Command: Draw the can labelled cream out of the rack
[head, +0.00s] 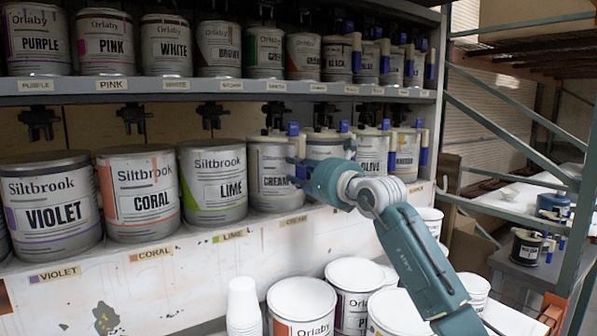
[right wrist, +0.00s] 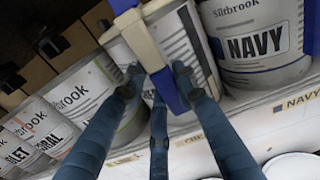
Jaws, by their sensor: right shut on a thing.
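The can labelled cream (head: 268,165) stands on the lower shelf of the rack (head: 190,258), right of the lime can (head: 213,185). Its lid is grey, and a cream-and-blue handle (right wrist: 147,42) is on its front in the right wrist view. My right gripper (head: 298,172) is at the can's right front. In the right wrist view its fingers (right wrist: 160,85) are shut around the lower part of the handle. The gripper hides part of the can's label. The can still looks upright in its row. My left gripper is not in view.
Violet (head: 52,205) and coral (head: 140,195) cans stand to the left. A navy can (right wrist: 262,42) is close on the right. The upper shelf (head: 215,90) with several cans overhangs. White-lidded cans (head: 301,300) and stacked cups (head: 243,300) stand below in front.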

